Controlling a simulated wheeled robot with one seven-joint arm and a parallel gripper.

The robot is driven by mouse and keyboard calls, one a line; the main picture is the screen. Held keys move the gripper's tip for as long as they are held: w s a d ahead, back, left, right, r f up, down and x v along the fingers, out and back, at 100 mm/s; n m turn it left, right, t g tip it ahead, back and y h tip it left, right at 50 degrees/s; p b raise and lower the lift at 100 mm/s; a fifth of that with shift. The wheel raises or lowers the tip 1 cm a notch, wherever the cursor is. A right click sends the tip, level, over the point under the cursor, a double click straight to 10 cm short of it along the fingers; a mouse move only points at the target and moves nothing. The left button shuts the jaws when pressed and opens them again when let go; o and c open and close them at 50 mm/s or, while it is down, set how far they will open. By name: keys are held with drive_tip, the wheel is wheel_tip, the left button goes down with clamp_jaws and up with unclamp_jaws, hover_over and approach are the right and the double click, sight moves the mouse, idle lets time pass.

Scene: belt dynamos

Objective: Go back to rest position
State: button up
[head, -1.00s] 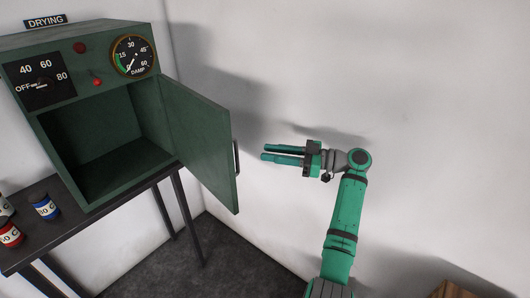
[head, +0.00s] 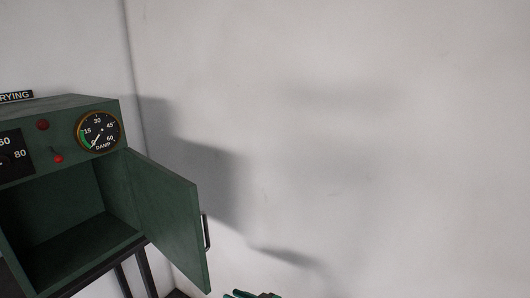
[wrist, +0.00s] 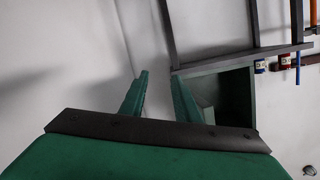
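My gripper (wrist: 160,95) shows in the wrist view with its two green fingers apart and nothing between them. In the head view only a small part of my gripper (head: 250,295) shows at the bottom edge. The green drying cabinet (head: 75,110) stands at the left of the head view with its door (head: 172,215) swung open. Its inside looks empty. In the wrist view the cabinet (wrist: 237,95) lies beyond the right finger.
The cabinet stands on a dark table (head: 95,268). The open door juts out to the right, with a handle (head: 206,232) at its edge. A blank white wall (head: 350,130) fills the rest. Small jars (wrist: 260,67) show at the right of the wrist view.

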drive_tip(key=s+d+f+m+t+h, duration=0.2)
drive_tip(key=s+f+m+h, duration=0.3)
drive_tip(key=s+f, duration=0.85)
drive_tip(key=s+d+f+m+t+h, duration=0.1)
drive_tip(key=s+d+f+h, duration=0.15)
drive_tip(key=s, duration=0.35)
drive_tip(key=s+d+f+m+h, duration=0.1)
drive_tip(key=s+f+h, duration=0.15)
drive_tip(key=s, duration=0.35)
drive_tip(key=s+d+r+m+t+h, duration=0.1)
drive_tip(key=s+d+r, duration=0.15)
drive_tip(key=s, duration=0.55)
drive_tip(key=s+d+r+t+h, duration=0.1)
drive_tip(key=s+r+h, duration=0.15)
drive_tip(key=s, duration=0.65)
drive_tip(key=s+r+t, duration=0.1)
drive_tip(key=s+r, duration=0.4)
drive_tip(key=r, duration=0.3)
drive_tip(key=s+r+t, duration=0.1)
drive_tip(key=s+r, duration=0.3)
drive_tip(key=r, duration=0.4)
drive_tip(key=shift+s+d+r+n, duration=0.3)
drive_tip(key=shift+s+d+n, duration=0.05)
drive_tip(key=shift+d+n, duration=0.1)
